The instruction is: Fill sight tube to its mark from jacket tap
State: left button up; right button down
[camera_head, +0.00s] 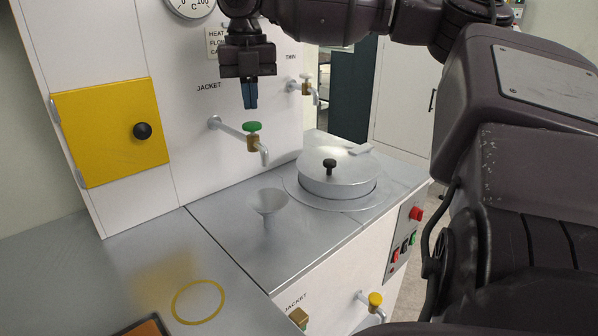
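The jacket tap (253,138) has a green handle and a downturned metal spout. It sticks out from the white panel beneath the word JACKET. My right gripper (250,103) points down just above the green handle, with a small gap seeming to show between them. Its narrow blue-tipped fingers overlap from this angle, so I cannot tell whether they are apart. My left gripper is out of view.
A round lid (338,175) with a black knob sits on the steel top. A yellow door (110,132) is at left. A yellow ring (198,302) marks clear counter. A yellow-knobbed valve (374,301) sticks out below.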

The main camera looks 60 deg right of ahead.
aim_at(252, 124)
jog(key=shift+r, duration=2.75)
